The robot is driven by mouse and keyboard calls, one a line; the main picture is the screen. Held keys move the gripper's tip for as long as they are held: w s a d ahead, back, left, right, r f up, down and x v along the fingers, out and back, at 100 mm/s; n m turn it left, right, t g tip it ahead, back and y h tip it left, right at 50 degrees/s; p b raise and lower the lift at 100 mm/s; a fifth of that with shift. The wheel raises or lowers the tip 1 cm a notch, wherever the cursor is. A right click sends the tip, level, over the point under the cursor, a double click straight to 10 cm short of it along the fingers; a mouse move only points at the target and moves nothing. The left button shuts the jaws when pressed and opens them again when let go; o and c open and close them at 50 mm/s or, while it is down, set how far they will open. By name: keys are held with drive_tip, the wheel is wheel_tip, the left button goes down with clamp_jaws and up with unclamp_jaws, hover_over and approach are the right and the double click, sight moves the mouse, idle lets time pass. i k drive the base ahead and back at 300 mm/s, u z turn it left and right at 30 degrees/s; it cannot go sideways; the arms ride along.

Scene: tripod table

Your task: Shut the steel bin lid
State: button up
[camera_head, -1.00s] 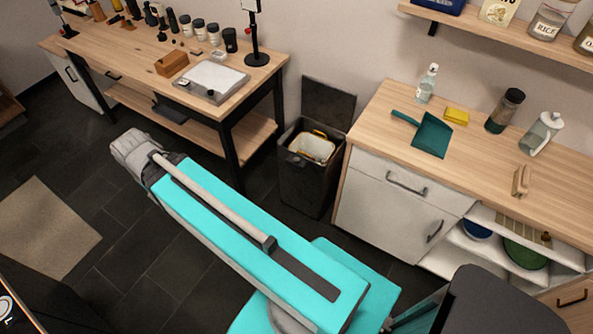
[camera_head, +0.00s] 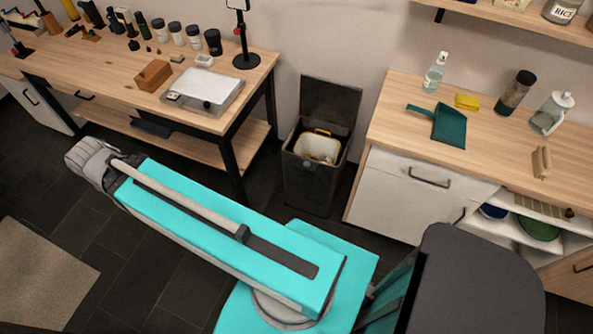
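The dark steel bin (camera_head: 312,178) stands on the floor between the wooden workbench and the white cabinet. Its lid (camera_head: 329,101) is open and stands upright at the back, near the wall. A pale inner bucket with a yellow rim (camera_head: 317,146) shows inside the bin. My turquoise arm stretches across the lower part of the view, in front of and to the left of the bin. My gripper's fingers cannot be made out; only the grey end of my arm shows at the left, well apart from the bin.
The wooden workbench (camera_head: 110,62) stands left of the bin, with a black leg close to it. The white cabinet (camera_head: 405,190) with a wooden top is close on the right. Dark tiled floor lies open in front, with a beige mat (camera_head: 40,275) at lower left.

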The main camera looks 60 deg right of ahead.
sight(326, 100)
drive_tip(key=z, duration=0.05)
drive_tip(key=i, duration=2.25)
drive_tip(key=z, duration=2.8)
